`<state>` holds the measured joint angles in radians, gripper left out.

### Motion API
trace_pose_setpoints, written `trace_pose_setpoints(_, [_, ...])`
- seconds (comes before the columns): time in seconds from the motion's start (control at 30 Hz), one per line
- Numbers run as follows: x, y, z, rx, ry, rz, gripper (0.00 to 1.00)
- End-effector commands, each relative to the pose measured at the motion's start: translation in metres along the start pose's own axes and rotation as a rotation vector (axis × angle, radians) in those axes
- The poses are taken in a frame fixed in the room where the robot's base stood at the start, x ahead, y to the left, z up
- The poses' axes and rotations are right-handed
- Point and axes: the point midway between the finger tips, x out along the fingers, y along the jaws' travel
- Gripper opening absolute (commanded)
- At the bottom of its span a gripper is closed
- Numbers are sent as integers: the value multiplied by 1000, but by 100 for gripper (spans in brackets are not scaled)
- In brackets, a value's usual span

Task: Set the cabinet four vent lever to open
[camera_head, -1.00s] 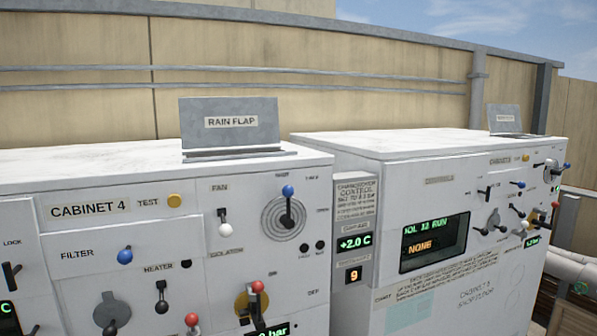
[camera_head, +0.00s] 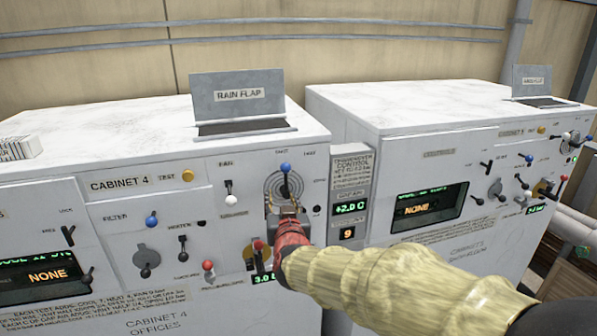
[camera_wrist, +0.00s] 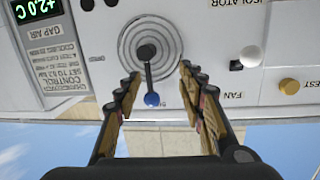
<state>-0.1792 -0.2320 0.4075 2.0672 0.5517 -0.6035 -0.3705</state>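The cabinet four vent lever (camera_head: 285,175) has a blue knob and a dark stem over a round ringed grey plate on the cabinet 4 front. It points straight up toward the top label of its dial; the small position labels are hard to read. In the wrist view, which is upside down, the lever (camera_wrist: 150,75) lies between the two fingers, its knob pointing down the picture. My gripper (camera_head: 287,210) is at the lower part of the dial in the head view. Its fingers (camera_wrist: 158,82) are open, one on each side of the lever, with gaps to it.
A white-knobbed fan lever (camera_head: 231,192) is left of the dial and a red-knobbed lever (camera_head: 258,246) below left. An orange test button (camera_head: 188,175) is farther left. The rain flap (camera_head: 238,97) stands upright on top. A second cabinet (camera_head: 440,110) stands to the right.

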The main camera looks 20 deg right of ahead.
Motion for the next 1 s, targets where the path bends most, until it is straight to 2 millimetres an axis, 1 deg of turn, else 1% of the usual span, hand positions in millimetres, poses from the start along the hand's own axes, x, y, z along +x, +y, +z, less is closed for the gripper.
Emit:
trace_pose_setpoints(0.03, [0, 7, -12, -9, 43, 26, 40])
trace_pose_setpoints(0.1, [-1, 14, -23, -24, 85, 53, 40])
trace_pose_setpoints(0.2, [-1, 18, -31, -45, 115, 70, 40])
trace_pose_setpoints(0.27, [2, 18, -32, -56, 114, 71, 40])
trace_pose_setpoints(0.37, [12, 19, -34, -56, 113, 70, 40])
trace_pose_setpoints(0.6, [47, 21, -38, -56, 112, 70, 40])
trace_pose_setpoints(0.7, [59, 22, -40, -56, 113, 69, 40])
trace_pose_setpoints(0.83, [69, 22, -41, -55, 113, 69, 40])
trace_pose_setpoints(1.0, [74, 22, -41, -56, 114, 67, 40])
